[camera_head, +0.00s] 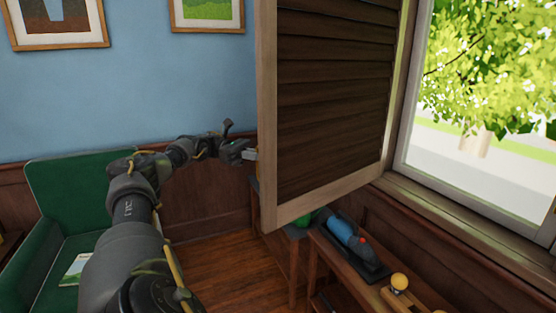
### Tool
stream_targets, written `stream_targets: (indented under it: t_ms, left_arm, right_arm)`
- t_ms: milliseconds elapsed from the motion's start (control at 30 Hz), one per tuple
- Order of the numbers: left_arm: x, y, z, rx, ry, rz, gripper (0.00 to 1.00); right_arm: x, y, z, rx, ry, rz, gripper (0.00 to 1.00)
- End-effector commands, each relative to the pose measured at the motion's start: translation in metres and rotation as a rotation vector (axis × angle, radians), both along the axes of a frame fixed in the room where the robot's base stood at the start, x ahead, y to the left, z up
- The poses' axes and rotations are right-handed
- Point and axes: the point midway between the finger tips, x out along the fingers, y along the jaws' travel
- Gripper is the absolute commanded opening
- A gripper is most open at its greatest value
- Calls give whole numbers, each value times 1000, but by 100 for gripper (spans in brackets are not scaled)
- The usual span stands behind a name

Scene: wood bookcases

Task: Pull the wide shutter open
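The wide wooden shutter (330,100) has dark louvers in a lighter brown frame. It stands swung out into the room, at a wide angle to the window (480,100) on its right. My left arm reaches in from the bottom left. Its gripper (249,154) is at the left, free edge of the shutter, at the height of the lower louvers. The fingertips are small and partly hidden by the shutter's edge, so I cannot tell whether they touch it or how far apart they are. My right gripper is not in view.
A low wooden bench (330,243) stands below the shutter and window. It holds a dark tray (375,272) with a blue bottle-like object (343,230) and a wooden piece with yellow knobs (400,282). A green armchair (70,190) stands left. Wood floor (225,270) is clear between.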

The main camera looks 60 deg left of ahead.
Motion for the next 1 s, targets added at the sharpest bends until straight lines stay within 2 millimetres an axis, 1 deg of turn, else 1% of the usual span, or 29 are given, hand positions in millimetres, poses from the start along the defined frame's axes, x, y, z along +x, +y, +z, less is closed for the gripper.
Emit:
stream_targets:
  t_ms: [100,200,567,600,667,700,1000]
  left_arm:
    - [-6,9,0,0,0,10,0]
    - [-8,12,0,-1,2,11,0]
    - [-8,13,0,-1,3,11,0]
    - [-8,13,0,-1,3,11,15]
    - [-7,12,0,-1,3,10,23]
    - [-7,12,0,-1,2,10,24]
    - [-6,12,1,-1,0,9,24]
  right_arm:
    - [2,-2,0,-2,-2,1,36]
    - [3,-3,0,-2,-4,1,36]
    - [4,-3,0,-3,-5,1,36]
    - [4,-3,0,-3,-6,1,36]
    - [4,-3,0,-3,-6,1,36]
    - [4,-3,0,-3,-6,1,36]
    - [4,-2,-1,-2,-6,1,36]
